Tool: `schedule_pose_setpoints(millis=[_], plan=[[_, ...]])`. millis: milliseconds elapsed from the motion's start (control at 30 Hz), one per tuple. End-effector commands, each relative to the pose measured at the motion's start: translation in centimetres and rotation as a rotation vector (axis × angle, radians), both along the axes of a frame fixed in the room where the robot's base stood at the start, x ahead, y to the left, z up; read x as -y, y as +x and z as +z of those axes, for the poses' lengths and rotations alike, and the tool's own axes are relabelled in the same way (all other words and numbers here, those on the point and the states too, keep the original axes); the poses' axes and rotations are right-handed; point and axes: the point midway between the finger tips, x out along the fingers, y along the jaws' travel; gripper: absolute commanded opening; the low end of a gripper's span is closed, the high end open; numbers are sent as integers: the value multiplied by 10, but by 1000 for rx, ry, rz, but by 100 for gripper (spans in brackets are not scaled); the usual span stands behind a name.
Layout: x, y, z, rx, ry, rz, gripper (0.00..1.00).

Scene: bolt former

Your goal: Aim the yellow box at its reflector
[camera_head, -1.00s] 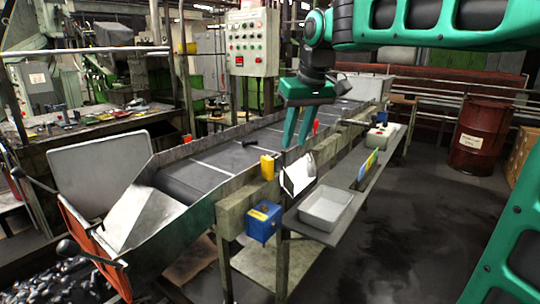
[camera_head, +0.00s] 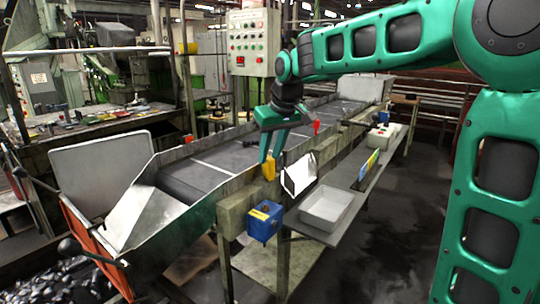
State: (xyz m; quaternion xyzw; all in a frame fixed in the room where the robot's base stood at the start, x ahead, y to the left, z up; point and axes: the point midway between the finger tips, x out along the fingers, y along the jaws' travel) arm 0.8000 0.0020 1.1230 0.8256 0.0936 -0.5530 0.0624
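The yellow box (camera_head: 269,170) sits on the near rail of the conveyor. My gripper (camera_head: 270,158) points down over it from above, its two green fingers spread apart. The fingertips are at the top of the yellow box; I cannot tell whether they touch it. A red piece (camera_head: 316,127) stands farther along the near rail. I cannot tell from this view which piece is the box's reflector.
A blue box (camera_head: 264,220) hangs on the near side of the conveyor. A white tilted plate (camera_head: 299,175) is right of the yellow box. A grey tray (camera_head: 327,205) rests on the side shelf. The control panel (camera_head: 253,42) stands behind the belt (camera_head: 205,178).

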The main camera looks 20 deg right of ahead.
Motion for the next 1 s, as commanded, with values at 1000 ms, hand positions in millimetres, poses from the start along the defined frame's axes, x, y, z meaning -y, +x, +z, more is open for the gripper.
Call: schedule_pose_setpoints(millis=[1000], plan=[[5,4,-4,-1,0,246,0]])
